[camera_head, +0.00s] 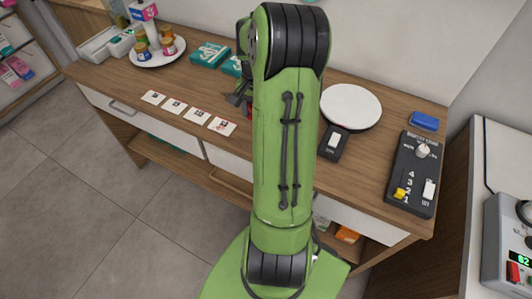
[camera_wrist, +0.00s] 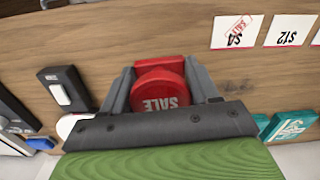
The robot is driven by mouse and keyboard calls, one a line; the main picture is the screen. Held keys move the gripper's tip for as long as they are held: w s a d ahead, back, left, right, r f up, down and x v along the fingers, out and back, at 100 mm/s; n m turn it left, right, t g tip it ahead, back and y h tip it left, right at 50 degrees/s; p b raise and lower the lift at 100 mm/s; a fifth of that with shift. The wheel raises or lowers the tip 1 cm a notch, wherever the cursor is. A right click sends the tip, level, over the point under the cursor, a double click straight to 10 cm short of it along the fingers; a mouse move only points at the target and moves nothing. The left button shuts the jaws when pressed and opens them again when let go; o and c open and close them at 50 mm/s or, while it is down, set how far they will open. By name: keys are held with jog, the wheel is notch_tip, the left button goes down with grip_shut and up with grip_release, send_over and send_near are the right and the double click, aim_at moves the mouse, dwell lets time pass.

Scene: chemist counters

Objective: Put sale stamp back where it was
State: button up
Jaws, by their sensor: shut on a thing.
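The red sale stamp (camera_wrist: 160,92), with SALE lettered on its round top, is between my gripper's two fingers (camera_wrist: 160,88) in the wrist view. My gripper is shut on it, above the wooden counter. The lettering reads upside down in that view. In the head view my green arm hides most of the stamp and gripper; only a dark part of the gripper (camera_head: 238,98) shows at the arm's left edge. Whether the stamp touches the counter cannot be told. A price card (camera_wrist: 236,32) near it bears a red SALE mark.
Several price cards (camera_head: 174,105) line the counter's front edge. A small black switch box (camera_head: 332,142), a round white plate (camera_head: 350,106), a blue block (camera_head: 425,121) and a black control box (camera_head: 413,175) stand right. Teal boxes (camera_head: 210,54) and a jar tray (camera_head: 157,58) stand left.

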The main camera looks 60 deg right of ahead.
jog(key=shift+s+f+m, duration=0.15)
jog(key=shift+s+m, duration=0.2)
jog(key=shift+m, duration=0.05)
jog(key=f, duration=0.3)
jog(key=f+b, duration=0.1)
jog(key=f, duration=0.2)
jog(key=f+b, duration=0.1)
jog(key=f, duration=0.2)
jog(key=shift+w+f, duration=0.25)
jog(key=shift+f, duration=0.1)
jog(key=o, duration=0.9)
